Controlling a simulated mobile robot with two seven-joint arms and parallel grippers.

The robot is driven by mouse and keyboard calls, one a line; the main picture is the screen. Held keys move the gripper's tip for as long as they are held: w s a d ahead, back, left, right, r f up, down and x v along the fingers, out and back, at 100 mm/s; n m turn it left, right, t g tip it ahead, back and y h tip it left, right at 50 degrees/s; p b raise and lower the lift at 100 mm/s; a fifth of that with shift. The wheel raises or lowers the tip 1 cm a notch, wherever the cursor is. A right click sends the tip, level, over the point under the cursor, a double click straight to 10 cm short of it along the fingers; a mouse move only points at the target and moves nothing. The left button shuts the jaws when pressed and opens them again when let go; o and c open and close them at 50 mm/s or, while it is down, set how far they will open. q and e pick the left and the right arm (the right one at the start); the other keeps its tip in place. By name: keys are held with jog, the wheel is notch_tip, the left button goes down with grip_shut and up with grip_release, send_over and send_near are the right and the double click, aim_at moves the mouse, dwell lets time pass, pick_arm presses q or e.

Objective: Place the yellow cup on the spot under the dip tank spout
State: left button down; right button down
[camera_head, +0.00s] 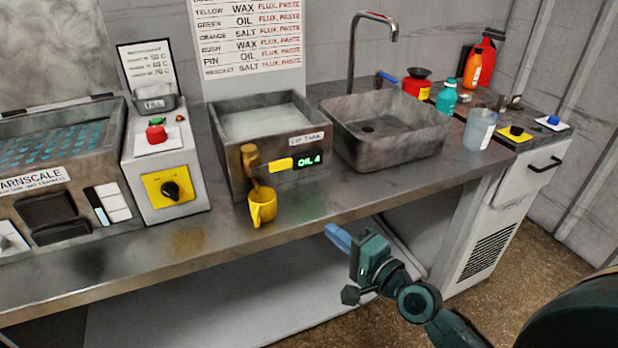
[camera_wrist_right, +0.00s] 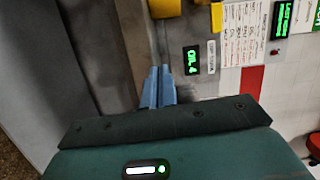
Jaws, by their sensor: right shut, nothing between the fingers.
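The yellow cup (camera_head: 262,207) stands on the metal bench near its front edge, directly below the brass spout (camera_head: 251,160) of the dip tank (camera_head: 237,154). The spot under it is hidden by the cup. The tank's display reads OIL 4. My right gripper (camera_head: 338,236) is shut and empty, in front of the bench edge, to the right of the cup and apart from it. In the right wrist view its blue fingers (camera_wrist_right: 158,78) are together, and a yellow thing at the top edge, probably the cup (camera_wrist_right: 165,8), lies beyond them. My left gripper is not in view.
A sink (camera_head: 388,135) with a tall faucet is right of the tank. Bottles and a clear beaker (camera_head: 479,130) stand farther right. A control box (camera_head: 165,170) and a tank labelled ARNSCALE (camera_head: 60,165) are to the left. The bench front right of the cup is clear.

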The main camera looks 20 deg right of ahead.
aim_at(290, 215)
jog(key=shift+m, duration=0.4)
jog(key=x, duration=0.7)
jog(key=r+p+x, duration=0.1)
jog(key=x, duration=0.2)
jog(key=shift+w+d, duration=0.2)
jog(key=shift+w, duration=0.3)
jog(key=shift+s+a+p, duration=0.15)
jog(key=shift+a+p, duration=0.15)
jog(key=shift+a, duration=0.3)
jog(key=shift+s+a+p, duration=0.15)
jog(key=shift+a+p, duration=0.1)
jog(key=shift+a, duration=0.9)
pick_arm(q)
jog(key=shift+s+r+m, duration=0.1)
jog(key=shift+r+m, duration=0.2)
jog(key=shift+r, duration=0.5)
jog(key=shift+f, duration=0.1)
